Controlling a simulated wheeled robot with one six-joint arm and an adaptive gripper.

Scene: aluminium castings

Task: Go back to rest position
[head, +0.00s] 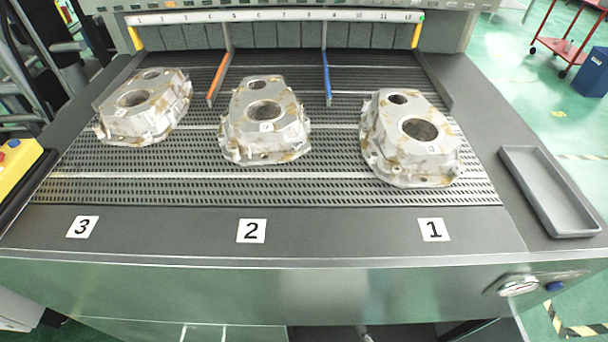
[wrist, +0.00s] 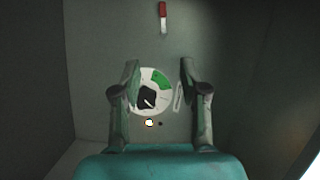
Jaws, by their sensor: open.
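My gripper (wrist: 159,65) shows only in the wrist view. Its two dark fingers stand wide apart with nothing held between them. Beyond them is a dim grey surface with a round white disc (wrist: 163,79) bearing green and black marks. A small red and white item (wrist: 162,17) shows above the disc. Three aluminium castings lie apart on the slatted conveyor in the head view: the left casting (head: 165,90) behind label 3, the middle casting (head: 239,100) behind label 2, and the right casting (head: 385,130) behind label 1. My gripper is not seen near them.
The slatted conveyor (head: 100,187) runs under a numbered bar (head: 270,16) with an orange divider (head: 219,78) and a blue divider (head: 327,80). An empty grey tray (head: 509,155) lies at the right. A yellow control box (head: 17,166) stands at the left edge.

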